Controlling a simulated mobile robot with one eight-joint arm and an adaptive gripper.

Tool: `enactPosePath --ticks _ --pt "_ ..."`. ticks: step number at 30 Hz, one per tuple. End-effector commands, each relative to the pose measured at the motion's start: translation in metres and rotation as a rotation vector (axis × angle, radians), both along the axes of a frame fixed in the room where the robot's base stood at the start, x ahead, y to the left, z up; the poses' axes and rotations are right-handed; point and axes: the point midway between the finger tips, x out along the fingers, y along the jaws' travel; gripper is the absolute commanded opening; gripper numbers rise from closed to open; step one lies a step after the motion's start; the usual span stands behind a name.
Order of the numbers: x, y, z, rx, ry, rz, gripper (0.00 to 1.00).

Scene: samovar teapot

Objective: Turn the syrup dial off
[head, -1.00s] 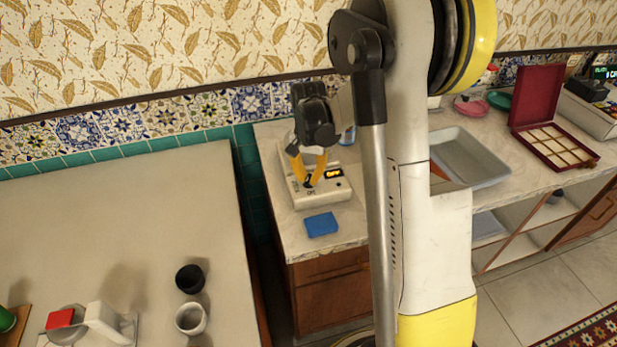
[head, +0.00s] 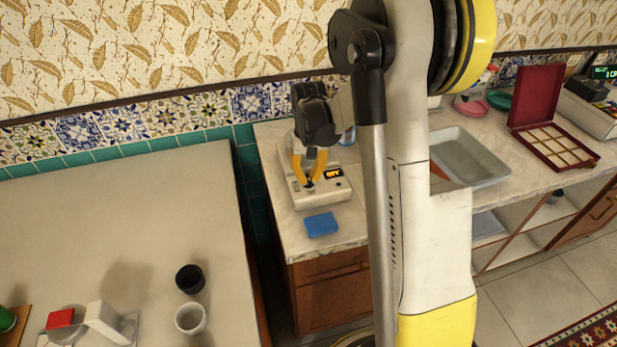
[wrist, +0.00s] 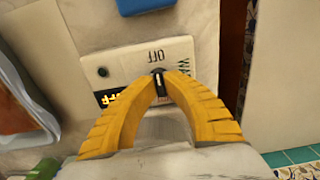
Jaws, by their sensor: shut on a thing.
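The syrup dial is a small dark knob (wrist: 158,79) on a pale appliance (head: 335,190) that stands on the marble counter. My gripper (wrist: 159,85) has its two yellow fingers closed around the knob, their tips touching its sides. In the wrist view the white pointer mark on the knob lines up with the printed OFF label (wrist: 157,56), and WARM is printed to its right. The lit orange display (wrist: 110,98) beside the knob reads OFF, and it also shows in the head view (head: 334,173). In the head view my gripper (head: 309,184) partly hides the knob.
A blue block (head: 321,224) lies on the counter in front of the appliance. A grey tray (head: 490,178) and an open red box (head: 560,150) are to the right. A black cup (head: 189,279) and a white cup (head: 190,318) stand on the left table.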

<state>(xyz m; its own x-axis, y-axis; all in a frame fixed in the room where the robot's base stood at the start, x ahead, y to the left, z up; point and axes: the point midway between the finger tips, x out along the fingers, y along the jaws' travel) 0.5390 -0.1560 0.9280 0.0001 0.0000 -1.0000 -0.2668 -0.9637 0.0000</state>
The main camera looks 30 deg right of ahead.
Motion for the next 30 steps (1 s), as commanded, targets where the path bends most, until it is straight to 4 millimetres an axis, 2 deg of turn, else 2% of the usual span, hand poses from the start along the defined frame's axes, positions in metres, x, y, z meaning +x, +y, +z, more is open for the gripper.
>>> enactPosePath --ticks 12,13,14,15,25,30 --pt "0.000 0.000 0.000 0.000 0.001 0.006 0.00" --pt "0.000 0.000 0.000 0.000 0.001 0.006 0.18" --pt "0.000 0.000 0.000 0.000 0.001 0.006 0.28" --pt "0.000 0.000 0.000 0.000 0.001 0.006 0.32" --pt "0.000 0.000 0.003 0.000 0.000 0.005 0.32" --pt "0.000 0.000 0.028 0.000 0.000 0.005 0.32"
